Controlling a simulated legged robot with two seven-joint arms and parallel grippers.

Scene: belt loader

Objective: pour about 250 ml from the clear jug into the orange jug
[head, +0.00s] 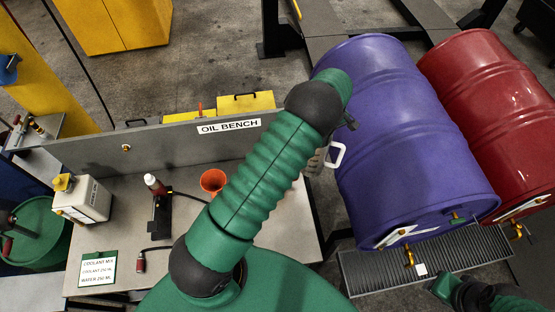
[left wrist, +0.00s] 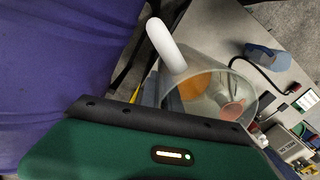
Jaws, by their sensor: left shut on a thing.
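My left gripper (head: 348,122) is mostly hidden behind my green arm in the head view. It is shut on the clear jug (head: 317,160), whose white handle (head: 338,154) shows beside the purple drum. In the left wrist view the clear jug (left wrist: 243,88) shows its round rim, with the white handle (left wrist: 165,45) on its left. The orange jug (head: 213,181) stands on the bench, left of my arm. An orange shape shows through the clear jug in the left wrist view. Whether the clear jug holds liquid cannot be told. Part of my right arm shows at bottom right; its jaws are unclear.
The grey bench (head: 130,190) holds a white canister (head: 85,198), a bottle in a dark stand (head: 157,186) and a coolant mix card (head: 98,271). An upright panel (head: 150,150) runs along its back.

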